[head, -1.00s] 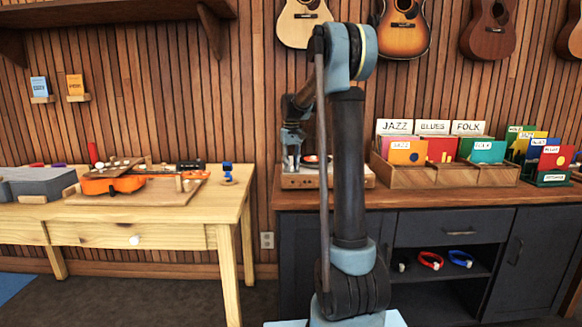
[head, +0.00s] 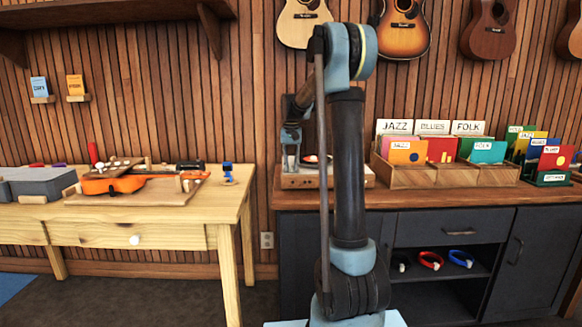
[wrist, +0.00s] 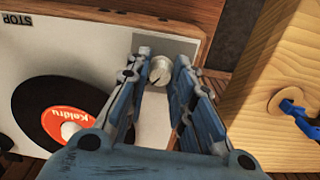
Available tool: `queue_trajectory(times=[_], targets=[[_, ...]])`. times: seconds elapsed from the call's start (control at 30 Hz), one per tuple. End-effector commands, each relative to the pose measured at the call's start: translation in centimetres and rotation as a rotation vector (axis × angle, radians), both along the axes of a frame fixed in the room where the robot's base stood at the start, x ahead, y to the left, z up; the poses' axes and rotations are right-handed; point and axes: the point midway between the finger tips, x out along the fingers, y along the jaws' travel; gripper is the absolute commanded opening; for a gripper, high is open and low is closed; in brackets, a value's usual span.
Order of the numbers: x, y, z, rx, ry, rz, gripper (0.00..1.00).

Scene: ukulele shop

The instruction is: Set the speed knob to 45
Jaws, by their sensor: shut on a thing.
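A record player (head: 300,182) stands at the left end of the dark counter, partly hidden behind my arm. In the wrist view its pale top plate (wrist: 110,48) carries a "STOP" label and a black record (wrist: 38,100) with an orange-red label. A small round silvery knob (wrist: 159,71) sits near the plate's edge, with a mark on its face. My gripper (wrist: 161,64) is shut on the knob, one finger on each side. I see no readable numbers around the knob; the fingers cover part of the plate.
A wooden workbench (head: 120,228) with an orange ukulele (head: 112,185) stands to the left, across a gap from the counter (head: 480,195). A small blue item (head: 228,172) sits near the bench's right edge. Wooden record bins (head: 440,173) stand right of my arm.

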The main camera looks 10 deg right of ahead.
Motion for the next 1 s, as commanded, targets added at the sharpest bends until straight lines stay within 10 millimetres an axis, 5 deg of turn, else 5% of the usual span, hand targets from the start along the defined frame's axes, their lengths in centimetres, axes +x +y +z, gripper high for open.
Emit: queue_trajectory(times=[0.13,0.17,0.23,0.67,1.0], targets=[[0.2,0.0,0.0,0.000,-0.005,0.000,0.00],[0.2,0.0,0.0,0.000,-0.005,0.000,0.26],[0.2,0.0,0.0,0.000,-0.004,0.001,0.42],[0.0,0.0,0.4,0.001,-0.001,0.001,0.43],[0.1,0.0,5.7,0.001,-0.001,0.001,0.43]])
